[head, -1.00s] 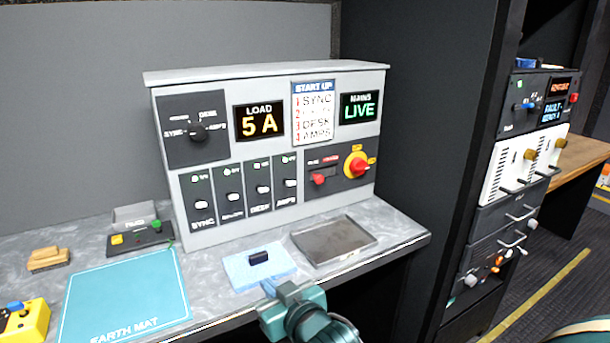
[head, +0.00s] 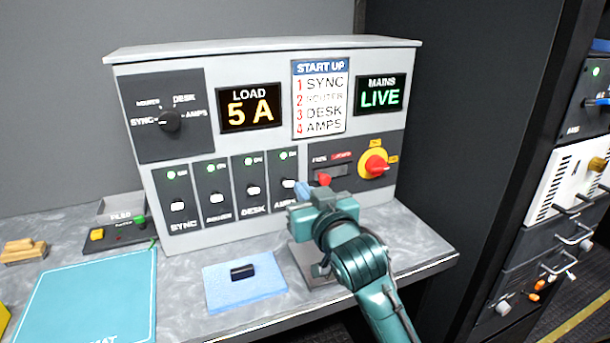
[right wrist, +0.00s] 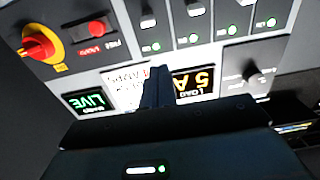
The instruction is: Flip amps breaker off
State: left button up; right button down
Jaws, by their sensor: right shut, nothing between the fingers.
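The amps breaker (head: 288,183) is the rightmost of a row of black breaker modules on the grey panel. Its white lever sits level with the others and its green lamp is lit. In the right wrist view, which is upside down, the amps breaker (right wrist: 148,22) is at the top. My right gripper (head: 303,190) is shut and empty in front of the panel, just right of the amps lever in the head view. Its closed fingers (right wrist: 157,85) show apart from the lever in the wrist view. Contact with the panel cannot be told. My left gripper is not in view.
The desk breaker (head: 253,190) is the close neighbour on the left. A red-and-yellow rotary switch (head: 376,165) and a red lever (head: 324,179) are to the right. The load display (head: 250,107) reads 5 A. A blue pad (head: 220,292) with a dark block lies below.

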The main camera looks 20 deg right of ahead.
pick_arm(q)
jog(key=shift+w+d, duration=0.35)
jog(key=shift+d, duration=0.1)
pick_arm(e)
jog(key=shift+w+d+r, duration=0.45)
jog(key=shift+d+r, duration=0.05)
jog(key=shift+d, duration=0.05)
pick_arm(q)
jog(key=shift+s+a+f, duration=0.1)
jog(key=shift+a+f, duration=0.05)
pick_arm(e)
jog(key=shift+a, duration=0.1)
send_over(287, 183)
jog(key=shift+s+d+r+p, duration=0.1)
jog(key=shift+s+d+p, duration=0.3)
jog(key=shift+s, duration=0.05)
notch_tip(287, 183, down, 3)
jog(key=shift+s, duration=0.1)
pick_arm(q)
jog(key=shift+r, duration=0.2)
pick_arm(e)
jog(key=shift+s+f, duration=0.2)
jog(key=shift+f, duration=0.3)
